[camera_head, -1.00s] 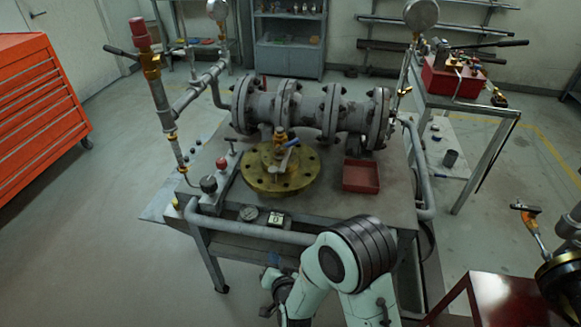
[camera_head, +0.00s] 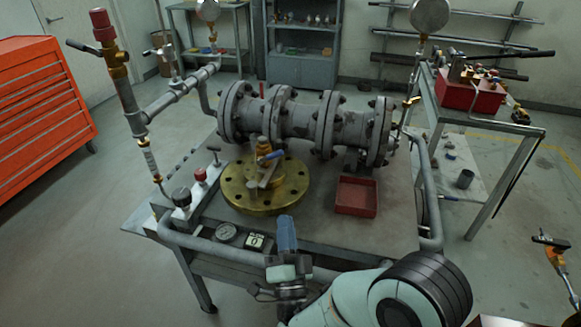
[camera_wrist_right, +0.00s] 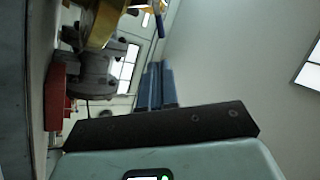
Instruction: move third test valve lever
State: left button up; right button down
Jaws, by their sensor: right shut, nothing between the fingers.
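A small brass valve (camera_head: 264,148) stands on a round brass flange (camera_head: 285,196) on the bench. Its blue-handled lever (camera_head: 271,156) points right. In the right wrist view, the blue lever (camera_wrist_right: 160,22) shows at the top beside the brass flange (camera_wrist_right: 103,22). Other small valves sit on the pipework; I cannot tell by sight which is the third test valve. My left gripper is not in view.
A grey flanged pipe (camera_head: 305,122) lies across the back of the bench. A red tray (camera_head: 357,196) stands right of the brass flange. A red box (camera_head: 470,90) sits on a side stand.

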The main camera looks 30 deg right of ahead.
aim_at(276, 154)
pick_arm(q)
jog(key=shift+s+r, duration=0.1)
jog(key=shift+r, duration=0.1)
pick_arm(e)
jog(key=x, duration=1.4)
jog(key=shift+a, duration=0.1)
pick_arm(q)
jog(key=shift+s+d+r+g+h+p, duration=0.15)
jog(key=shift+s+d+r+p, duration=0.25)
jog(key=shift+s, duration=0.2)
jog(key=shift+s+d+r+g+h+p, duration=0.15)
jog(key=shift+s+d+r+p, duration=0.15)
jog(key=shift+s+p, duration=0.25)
pick_arm(e)
jog(key=n+y, duration=0.1)
jog(key=w+r+n, duration=0.1)
jog(key=shift+r+n+y, duration=0.25)
jog(key=shift+n+y, duration=0.15)
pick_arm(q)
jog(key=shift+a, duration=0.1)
pick_arm(e)
jog(key=shift+f, duration=0.1)
